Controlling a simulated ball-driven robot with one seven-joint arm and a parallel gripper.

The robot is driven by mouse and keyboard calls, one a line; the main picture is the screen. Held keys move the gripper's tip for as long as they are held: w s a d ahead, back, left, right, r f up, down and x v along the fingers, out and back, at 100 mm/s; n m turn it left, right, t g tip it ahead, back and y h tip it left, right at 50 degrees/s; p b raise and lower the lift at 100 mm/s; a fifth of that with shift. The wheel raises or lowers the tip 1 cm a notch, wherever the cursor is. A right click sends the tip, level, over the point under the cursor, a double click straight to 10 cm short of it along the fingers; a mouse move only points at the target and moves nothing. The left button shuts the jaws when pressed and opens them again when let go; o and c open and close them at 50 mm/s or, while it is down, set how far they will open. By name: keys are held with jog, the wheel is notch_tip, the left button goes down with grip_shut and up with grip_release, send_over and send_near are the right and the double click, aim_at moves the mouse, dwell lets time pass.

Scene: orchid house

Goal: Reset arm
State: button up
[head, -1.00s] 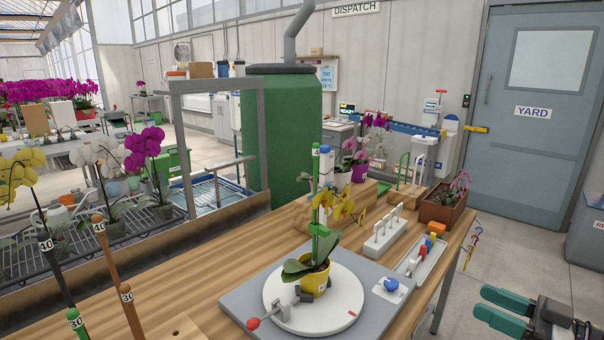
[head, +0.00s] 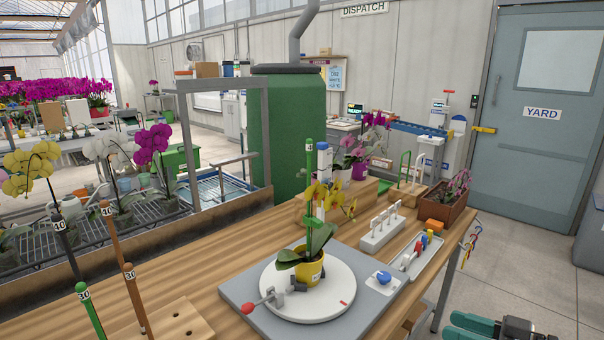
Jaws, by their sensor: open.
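My gripper (head: 462,326) shows at the bottom right of the head view, out over the floor beside the bench. Its green-tipped fingers are apart, with nothing seen between them; the lower part is cut off by the frame edge. The nearest bench item is the grey board with the white turntable (head: 335,295), well to its left. A yellow pot (head: 309,268) with a yellow orchid (head: 325,198) and a green stake (head: 309,185) stands upright on the turntable, apart from my gripper.
The wooden bench (head: 185,275) fills the middle. A long tray (head: 413,262) with coloured tools and a white rack (head: 381,235) stand at its right side. Stakes (head: 140,302) rise from a block at the front left. Open floor (head: 520,265) lies between bench and door (head: 545,120).

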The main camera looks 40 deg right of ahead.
jog(key=w+a+f+m+g+y, duration=0.1)
jog(key=w+a+f+g, duration=0.25)
jog(key=a+f, duration=0.35)
jog(key=w+a+f+g+y, duration=0.1)
jog(key=w+a+f+g, duration=0.1)
jog(key=a+f+g, duration=0.4)
jog(key=s+a+f+n+g+h, duration=0.1)
jog(key=s+a+f+g+h, duration=0.3)
jog(key=s+a+f, duration=0.5)
jog(key=shift+s+f+g, duration=0.25)
jog(key=shift+f+g, duration=0.25)
jog(key=shift+g, duration=0.15)
jog(key=shift+a, duration=0.1)
jog(key=shift+c, duration=0.8)
dwell(0.3)
